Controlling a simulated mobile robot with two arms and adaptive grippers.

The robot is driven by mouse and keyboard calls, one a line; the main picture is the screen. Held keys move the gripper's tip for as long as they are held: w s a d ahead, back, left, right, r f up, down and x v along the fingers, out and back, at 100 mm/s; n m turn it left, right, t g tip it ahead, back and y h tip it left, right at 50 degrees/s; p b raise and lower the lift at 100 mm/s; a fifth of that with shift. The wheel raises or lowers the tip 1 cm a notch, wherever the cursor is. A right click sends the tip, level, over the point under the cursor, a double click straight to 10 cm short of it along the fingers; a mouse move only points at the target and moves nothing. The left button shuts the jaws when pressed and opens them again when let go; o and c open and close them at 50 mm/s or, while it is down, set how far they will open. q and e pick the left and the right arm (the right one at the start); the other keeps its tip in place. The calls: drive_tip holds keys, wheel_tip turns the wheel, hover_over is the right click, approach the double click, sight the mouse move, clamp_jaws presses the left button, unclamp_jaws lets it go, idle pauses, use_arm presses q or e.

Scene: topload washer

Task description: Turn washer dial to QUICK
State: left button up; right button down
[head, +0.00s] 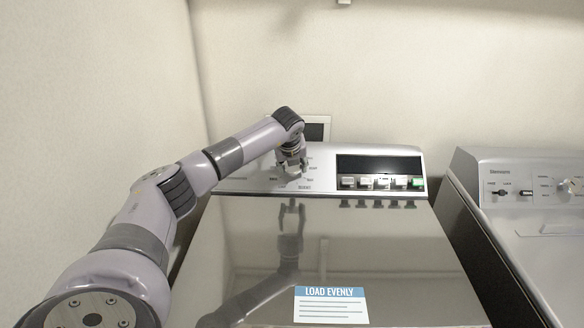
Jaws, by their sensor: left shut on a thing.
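The top-load washer (380,250) stands in the middle of the head view with its lid closed. Its control panel (240,181) runs along the back edge. My left gripper (293,172) reaches down onto the left half of this panel and is shut on the washer dial (293,174). The gripper covers most of the dial, so its pointer direction is hidden. Small labels surround the dial, too small to read surely. My right gripper is not in view.
A dark display (378,165) and a row of buttons (382,183) sit right of the dial. A label reading "LOAD EVENLY" (331,305) is on the lid. A second machine (530,220) with its own knob stands close at right. Walls rise behind and at left.

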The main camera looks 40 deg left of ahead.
use_arm(q)
drive_tip(key=m, duration=0.4)
drive_tip(key=shift+m, duration=0.3)
drive_tip(key=m+y, duration=0.1)
drive_tip(key=m, duration=0.2)
drive_tip(key=shift+w+g, duration=0.1)
drive_tip(key=shift+g, duration=0.2)
drive_tip(key=m, duration=0.4)
drive_tip(key=shift+d+m+y, duration=0.1)
drive_tip(key=shift+m+y, duration=0.2)
drive_tip(key=shift+m, duration=0.1)
drive_tip(key=m, duration=0.4)
drive_tip(key=m+y, duration=0.1)
drive_tip(key=m, duration=0.7)
drive_tip(key=shift+f+m+t, duration=0.1)
drive_tip(key=shift+m+t, duration=0.2)
drive_tip(key=shift+t, duration=0.1)
drive_tip(key=m, duration=0.4)
drive_tip(key=shift+d+m+t+p, duration=0.1)
drive_tip(key=shift+m+t+p, duration=0.2)
drive_tip(key=shift+p, duration=0.05)
drive_tip(key=shift+m+t, duration=0.3)
drive_tip(key=shift+m, duration=1.6)
drive_tip(key=shift+f, duration=0.1)
